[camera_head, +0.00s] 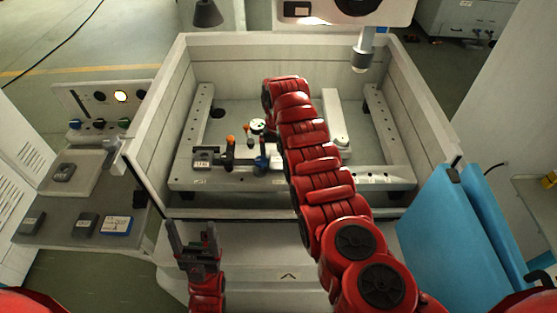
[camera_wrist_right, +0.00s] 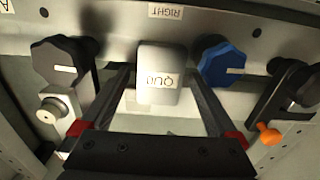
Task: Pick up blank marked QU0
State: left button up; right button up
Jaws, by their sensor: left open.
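The blank marked QU0 (camera_wrist_right: 158,72) is a light grey rounded block, its label upside down in the right wrist view. It sits at a rail between a dark knob (camera_wrist_right: 62,62) and a blue knob (camera_wrist_right: 222,64). My right gripper (camera_wrist_right: 160,78) is open, with one finger on each side of the blank; a gap shows beside it. In the head view my right arm reaches into the tub and hides its gripper, and I cannot make out this blank there. My left gripper (camera_head: 193,243) is open and empty in front of the tub.
The white-walled tub (camera_head: 150,130) surrounds the work frame. Another grey labelled block (camera_head: 203,157) stands left of the clamps. A side table (camera_head: 60,205) holds several grey blocks and a blue-and-white box (camera_head: 116,226). A nozzle (camera_head: 362,55) hangs above the tub; a blue panel (camera_head: 445,235) stands right.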

grip_shut()
jog(key=shift+w+r, duration=0.1)
jog(key=shift+r, duration=0.05)
dwell(0.4)
